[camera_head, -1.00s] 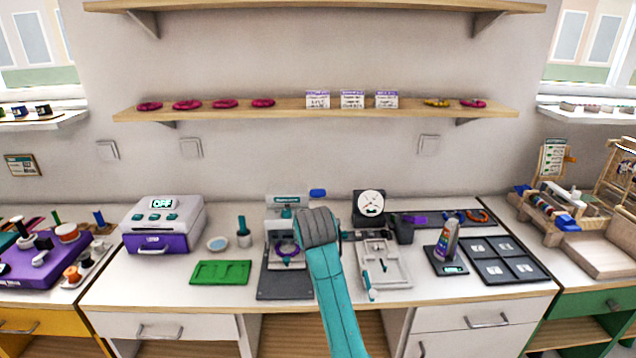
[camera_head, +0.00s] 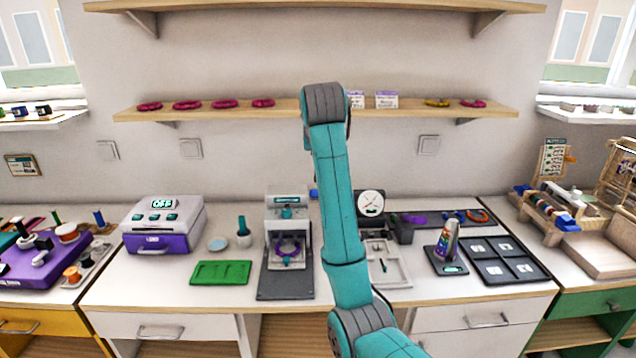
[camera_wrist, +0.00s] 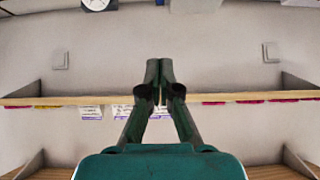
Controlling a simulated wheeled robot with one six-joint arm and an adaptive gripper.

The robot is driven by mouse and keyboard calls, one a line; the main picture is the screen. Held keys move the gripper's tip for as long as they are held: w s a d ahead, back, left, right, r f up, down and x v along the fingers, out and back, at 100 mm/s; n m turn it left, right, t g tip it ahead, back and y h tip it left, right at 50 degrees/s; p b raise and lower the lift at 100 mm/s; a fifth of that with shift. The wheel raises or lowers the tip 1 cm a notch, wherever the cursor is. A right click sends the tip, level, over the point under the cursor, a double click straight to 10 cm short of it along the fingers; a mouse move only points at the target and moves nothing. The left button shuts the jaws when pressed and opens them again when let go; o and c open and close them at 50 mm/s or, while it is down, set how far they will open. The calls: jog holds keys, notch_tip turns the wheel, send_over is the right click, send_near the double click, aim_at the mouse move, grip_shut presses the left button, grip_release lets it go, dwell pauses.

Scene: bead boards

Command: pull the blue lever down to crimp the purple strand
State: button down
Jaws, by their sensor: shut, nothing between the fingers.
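The crimp press (camera_head: 287,206) is a white and grey machine on a dark base at the middle of the bench. The purple strand (camera_head: 288,247) lies in a loop inside it. The blue lever (camera_head: 314,193) sticks out at the press's upper right; only a bit of it shows beside my raised arm, which hides the rest. My gripper (camera_wrist: 160,70) shows in the wrist view, its dark green fingers together and empty. It points toward the wall and shelf, apart from the lever. In the head view my arm hides the gripper.
A shelf (camera_head: 220,112) with pink rings and cards runs along the wall near my arm's height. Left of the press are a green tray (camera_head: 221,272) and a purple-white box (camera_head: 163,224). Right are a dial gauge (camera_head: 371,204), a white jig (camera_head: 395,272) and a dark compartment tray (camera_head: 503,259).

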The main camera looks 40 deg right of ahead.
jog(key=shift+f, duration=0.1)
jog(key=x, duration=0.9)
jog(key=shift+w+d+f, duration=0.1)
jog(key=shift+w+f, duration=0.15)
jog(key=f, duration=0.1)
jog(key=s+f, duration=0.1)
jog(key=shift+a+f, duration=0.3)
jog(key=shift+s+a+f, duration=0.2)
jog(key=shift+s+f, duration=0.05)
jog(key=shift+f, duration=0.25)
